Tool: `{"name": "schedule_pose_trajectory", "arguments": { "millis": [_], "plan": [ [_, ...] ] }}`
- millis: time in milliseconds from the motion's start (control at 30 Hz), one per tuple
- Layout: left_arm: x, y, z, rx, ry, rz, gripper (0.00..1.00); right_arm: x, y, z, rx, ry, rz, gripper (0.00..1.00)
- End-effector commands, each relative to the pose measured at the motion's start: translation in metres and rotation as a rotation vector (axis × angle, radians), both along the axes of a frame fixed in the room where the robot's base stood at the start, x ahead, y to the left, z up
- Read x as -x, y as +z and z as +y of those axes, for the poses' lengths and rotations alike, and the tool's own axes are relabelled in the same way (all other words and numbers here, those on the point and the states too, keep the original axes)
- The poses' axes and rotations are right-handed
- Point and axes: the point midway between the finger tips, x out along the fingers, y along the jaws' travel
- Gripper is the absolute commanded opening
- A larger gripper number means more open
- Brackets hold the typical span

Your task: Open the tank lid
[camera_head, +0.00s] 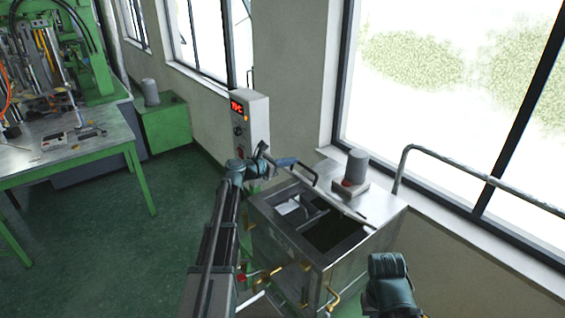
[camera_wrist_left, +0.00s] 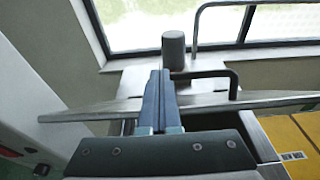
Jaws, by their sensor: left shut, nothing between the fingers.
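The metal tank (camera_head: 375,250) stands below the window, with its top open and a dark inside showing. Its lid (camera_head: 345,208) is raised and seen nearly edge-on, as a thin bar across the tank top. The lid also shows as a thin slanted plate in the left wrist view (camera_wrist_left: 80,115). A black handle (camera_wrist_left: 215,75) stands out from its far side. My left gripper (camera_head: 288,162) has its blue fingers shut together and empty, beside the handle and reaching over the lid's edge. Whether it touches the lid I cannot tell. My right gripper is not visible; only part of that arm shows.
A grey cylinder on a base (camera_head: 356,167) stands on the tank's back ledge. A control box with a red display (camera_head: 250,118) is on the left. Brass pipes (camera_head: 332,292) are at the tank's front. A green workbench (camera_head: 70,165) stands far left, with open floor between.

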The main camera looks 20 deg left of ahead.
Motion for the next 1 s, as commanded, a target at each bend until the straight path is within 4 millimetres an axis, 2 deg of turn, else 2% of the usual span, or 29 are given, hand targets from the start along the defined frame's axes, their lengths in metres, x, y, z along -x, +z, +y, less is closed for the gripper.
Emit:
{"name": "schedule_pose_trajectory", "arguments": {
  "millis": [33,200,400,1000],
  "plan": [
    [-0.01,0.013,-0.005,-0.002,-0.003,0.0,0.0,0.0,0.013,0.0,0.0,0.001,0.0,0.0],
    [-0.043,0.041,-0.024,0.0,-0.004,0.0,0.0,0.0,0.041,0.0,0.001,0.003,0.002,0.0],
    [-0.085,0.061,-0.048,-0.001,-0.003,-0.001,0.0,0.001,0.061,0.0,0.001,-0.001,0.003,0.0],
    [-0.086,0.059,-0.05,0.001,0.0,-0.001,0.0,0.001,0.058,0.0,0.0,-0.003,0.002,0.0]
  ]
}}
